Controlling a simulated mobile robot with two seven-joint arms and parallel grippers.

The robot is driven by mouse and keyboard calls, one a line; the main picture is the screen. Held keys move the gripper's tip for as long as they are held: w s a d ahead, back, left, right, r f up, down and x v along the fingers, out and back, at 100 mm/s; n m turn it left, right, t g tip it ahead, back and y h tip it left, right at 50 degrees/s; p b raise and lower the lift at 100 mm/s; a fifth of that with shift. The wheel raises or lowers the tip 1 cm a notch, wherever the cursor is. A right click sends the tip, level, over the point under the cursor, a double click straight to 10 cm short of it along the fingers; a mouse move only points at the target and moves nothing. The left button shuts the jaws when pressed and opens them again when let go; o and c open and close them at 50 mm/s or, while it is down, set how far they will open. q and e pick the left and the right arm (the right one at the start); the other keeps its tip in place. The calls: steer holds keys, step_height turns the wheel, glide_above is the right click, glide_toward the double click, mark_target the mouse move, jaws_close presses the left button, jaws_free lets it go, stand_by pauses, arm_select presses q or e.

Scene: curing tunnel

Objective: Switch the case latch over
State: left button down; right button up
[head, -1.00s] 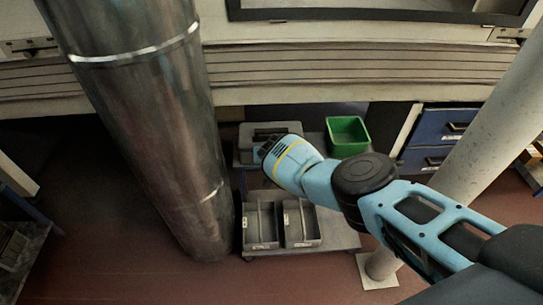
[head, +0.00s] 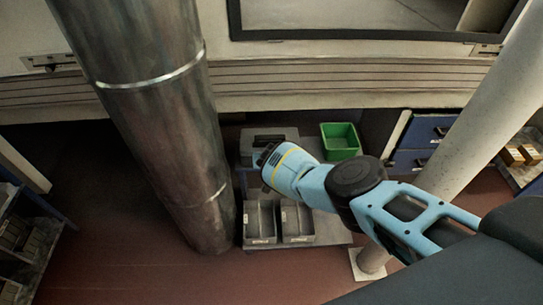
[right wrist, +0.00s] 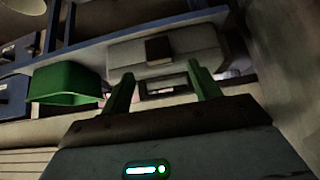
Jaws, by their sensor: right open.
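A grey case (head: 290,134) with a dark handle-like bar on its lid sits at the back left of a low cart. My right gripper (head: 264,158) is at the case's near side, and its wrist hides part of the case. In the right wrist view the case (right wrist: 195,48) appears beyond the fingertips with a dark block (right wrist: 158,49) on it; I cannot tell whether this is the latch. The open fingers of my right gripper (right wrist: 163,83) are apart, with no case part visibly held between them. The latch's position cannot be made out. My left gripper is not in view.
A green bin (head: 341,143) stands right of the case. Two grey open bins (head: 279,222) sit at the cart's front. A thick metal pipe (head: 165,120) rises on the left and a pale post (head: 455,145) on the right. A ribbed ledge (head: 330,90) overhangs behind.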

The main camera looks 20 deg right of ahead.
steer(key=shift+s+a+r+p, duration=0.1)
steer(key=shift+s+r+p, duration=0.25)
steer(key=shift+r+p, duration=0.2)
steer(key=shift+f, duration=0.1)
